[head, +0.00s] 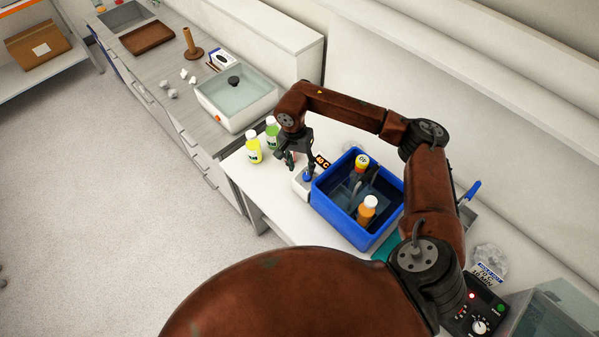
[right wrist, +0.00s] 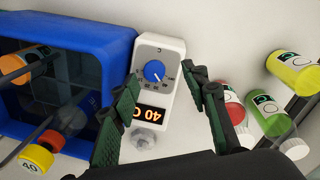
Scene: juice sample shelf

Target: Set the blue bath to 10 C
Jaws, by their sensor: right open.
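The blue bath (head: 318,199) stands on the white bench with dark water and bottles inside; its blue wall (right wrist: 108,30) shows in the right wrist view. On its side is a white control unit (right wrist: 172,52) with a blue knob (right wrist: 154,71) and a scale. The knob's white mark points to the lower right. The orange display (right wrist: 150,114) reads 40; it also shows in the head view (head: 322,160). My right gripper (head: 300,166) is open above the control unit. In the right wrist view its fingers (right wrist: 163,84) stand on either side of the knob, apart from it.
Yellow (head: 253,149) and green (head: 272,131) bottles stand left of the control unit. A white bath (head: 238,108) stands farther left.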

